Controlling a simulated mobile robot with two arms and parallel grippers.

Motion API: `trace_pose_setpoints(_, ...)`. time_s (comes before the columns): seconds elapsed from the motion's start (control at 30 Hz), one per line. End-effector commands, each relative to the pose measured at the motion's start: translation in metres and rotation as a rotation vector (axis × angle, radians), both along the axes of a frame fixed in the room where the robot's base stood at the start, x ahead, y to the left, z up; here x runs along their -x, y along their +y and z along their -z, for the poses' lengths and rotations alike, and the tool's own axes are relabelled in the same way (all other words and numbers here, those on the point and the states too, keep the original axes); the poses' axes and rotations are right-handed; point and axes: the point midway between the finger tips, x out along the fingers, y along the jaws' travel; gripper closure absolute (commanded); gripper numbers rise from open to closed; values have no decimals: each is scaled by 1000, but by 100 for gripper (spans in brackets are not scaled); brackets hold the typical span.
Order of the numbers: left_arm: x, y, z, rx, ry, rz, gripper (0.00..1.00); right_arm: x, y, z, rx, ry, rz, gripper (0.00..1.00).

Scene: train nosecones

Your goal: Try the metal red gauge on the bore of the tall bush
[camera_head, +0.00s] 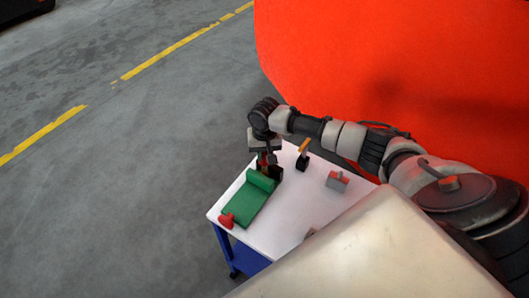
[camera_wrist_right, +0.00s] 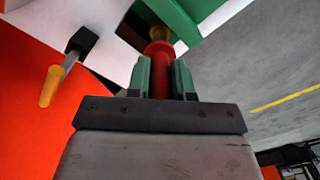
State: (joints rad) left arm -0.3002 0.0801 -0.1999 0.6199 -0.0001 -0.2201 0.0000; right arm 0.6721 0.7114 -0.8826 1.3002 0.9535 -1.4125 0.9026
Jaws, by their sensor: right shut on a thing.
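My right gripper (camera_wrist_right: 160,78) is shut on the red gauge (camera_wrist_right: 158,62), whose red body shows between the green fingers in the right wrist view. In the head view the right gripper (camera_head: 267,158) is over the far left end of the white table. A brass-coloured bush (camera_wrist_right: 161,34) lies just beyond the gauge's far end, in line with it. Whether the gauge's tip is in the bore or only close to it, I cannot tell. In the head view the gripper mostly hides the gauge and bush. My left gripper is out of view.
A green tray (camera_head: 243,208) lies beside the gripper, with a red piece (camera_head: 228,219) at its near end. A grey block with red (camera_head: 338,181) is to the right. The white table (camera_head: 290,215) is clear between them.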

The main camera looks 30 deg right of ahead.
Motion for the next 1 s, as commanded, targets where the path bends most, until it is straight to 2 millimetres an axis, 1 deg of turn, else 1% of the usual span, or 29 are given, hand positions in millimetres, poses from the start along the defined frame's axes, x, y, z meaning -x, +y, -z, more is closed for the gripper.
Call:
trace_pose_setpoints(0.27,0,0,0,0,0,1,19,0,0,5,-1,0,0,100)
trace_pose_setpoints(1.0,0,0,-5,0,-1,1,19,0,0,6,0,1,1,100)
